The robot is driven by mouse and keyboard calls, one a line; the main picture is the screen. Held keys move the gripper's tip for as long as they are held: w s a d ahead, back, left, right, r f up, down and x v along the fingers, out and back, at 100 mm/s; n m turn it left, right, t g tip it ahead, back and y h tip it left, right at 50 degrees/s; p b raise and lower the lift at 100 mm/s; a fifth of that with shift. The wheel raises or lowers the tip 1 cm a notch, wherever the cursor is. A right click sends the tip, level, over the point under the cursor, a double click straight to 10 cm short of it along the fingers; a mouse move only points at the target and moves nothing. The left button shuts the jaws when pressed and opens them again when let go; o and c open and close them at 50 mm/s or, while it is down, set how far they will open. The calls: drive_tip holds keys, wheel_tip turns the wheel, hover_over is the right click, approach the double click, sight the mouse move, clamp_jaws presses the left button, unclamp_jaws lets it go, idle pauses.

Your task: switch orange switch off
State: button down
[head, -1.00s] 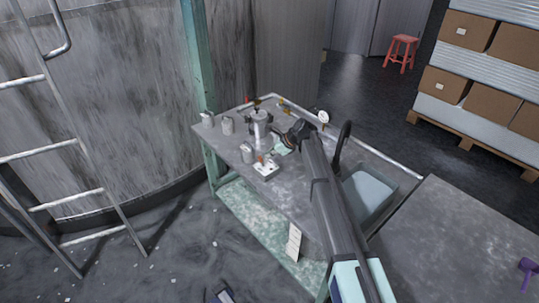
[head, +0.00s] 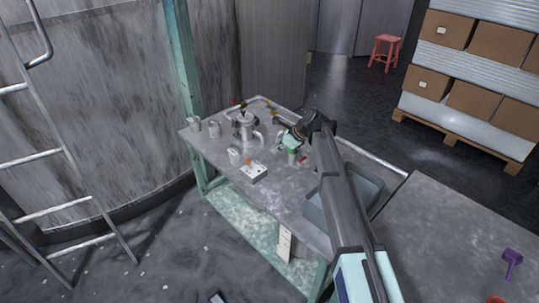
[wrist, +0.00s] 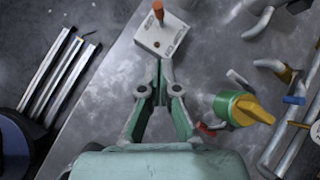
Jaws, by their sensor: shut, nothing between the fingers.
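The orange switch is an orange lever (wrist: 158,12) standing on a small white box (wrist: 165,38) with dark markings on its top. In the head view the lever (head: 247,161) and its box (head: 254,173) are near the front-left edge of the grey table. My gripper (wrist: 160,66) is shut and empty. In the wrist view its fingertips point at the box, just short of its near side in the picture, and the lever is beyond them. In the head view my gripper (head: 291,152) is to the right of the box; its fingertips are hard to make out.
A green-yellow valve (wrist: 243,109) is right of my gripper in the wrist view, with pipes beyond. A metal pot (head: 243,125) and grey canisters stand on the table (head: 285,195) behind the box. A grey bin (head: 366,186) is at the right.

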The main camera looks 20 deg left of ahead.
drive_tip(key=shift+v, duration=0.95)
drive_tip(key=shift+s, duration=0.1)
